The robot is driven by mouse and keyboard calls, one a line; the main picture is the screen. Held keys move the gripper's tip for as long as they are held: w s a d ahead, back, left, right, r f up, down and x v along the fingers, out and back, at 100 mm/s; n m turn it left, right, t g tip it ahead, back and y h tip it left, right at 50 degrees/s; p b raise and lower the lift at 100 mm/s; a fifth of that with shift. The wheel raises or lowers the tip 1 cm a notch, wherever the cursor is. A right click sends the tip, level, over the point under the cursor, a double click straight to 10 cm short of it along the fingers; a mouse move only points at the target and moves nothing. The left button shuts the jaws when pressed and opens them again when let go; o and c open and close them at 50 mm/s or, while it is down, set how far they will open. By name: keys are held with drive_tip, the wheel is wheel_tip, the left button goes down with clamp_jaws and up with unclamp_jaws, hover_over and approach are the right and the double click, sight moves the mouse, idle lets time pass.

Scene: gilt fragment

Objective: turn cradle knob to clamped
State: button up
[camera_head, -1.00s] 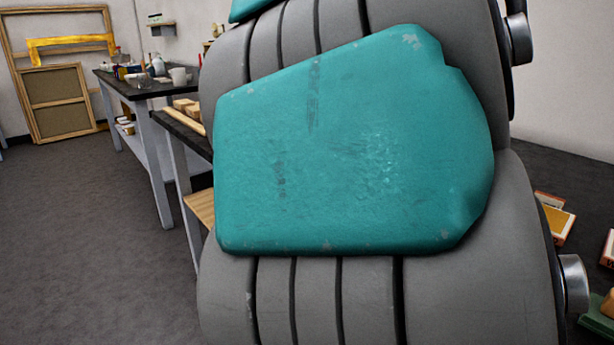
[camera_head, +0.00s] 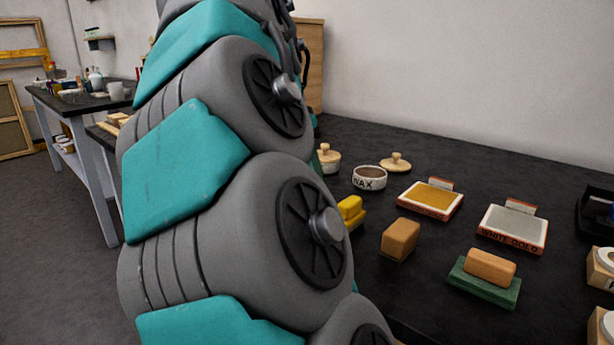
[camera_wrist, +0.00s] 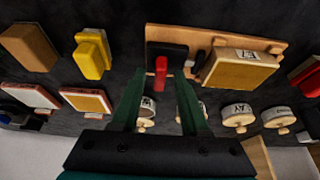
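In the wrist view, a small red lever-like knob (camera_wrist: 161,73) stands on a black plate (camera_wrist: 168,52) of a wooden cradle (camera_wrist: 215,36). A wooden block with a yellowish face (camera_wrist: 240,68) rests on the cradle beside the plate. My gripper (camera_wrist: 158,80) is open, its two dark green fingers apart. The knob shows between the fingertips; I see no contact, and the depth gap is hard to judge. In the head view my arm covers the left middle, and neither the gripper nor the cradle shows.
On the dark table stand a yellow block (camera_head: 350,210), a wooden block (camera_head: 401,237), a gold tray (camera_head: 430,198), a WHITE GOLD tray (camera_head: 513,226), a wax pot (camera_head: 369,177) and a block on a green base (camera_head: 484,291). Several round pots flank the fingers in the wrist view.

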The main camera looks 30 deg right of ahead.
clamp_jaws()
drive_tip(key=shift+n, duration=0.4)
drive_tip(key=shift+f+n+t+y+b, duration=0.15)
drive_tip(key=shift+n+t+y+b, duration=0.2)
drive_tip(key=shift+n+b, duration=0.5)
drive_tip(key=n+t+y, duration=0.1)
drive_tip(key=n, duration=0.2)
drive_tip(key=n+t+b, duration=0.1)
drive_tip(key=n, duration=0.2)
drive_tip(key=shift+s+d+n+y, duration=0.15)
drive_tip(key=shift+n+y, duration=0.2)
drive_tip(key=n+y, duration=0.1)
drive_tip(key=n, duration=0.3)
drive_tip(key=shift+d+r+y, duration=0.1)
drive_tip(key=shift+r+y, duration=0.1)
drive_tip(key=shift+y, duration=0.2)
drive_tip(key=shift+d+n+y, duration=0.15)
drive_tip(key=shift+n+y, duration=0.55)
drive_tip(key=shift+n, duration=1.5)
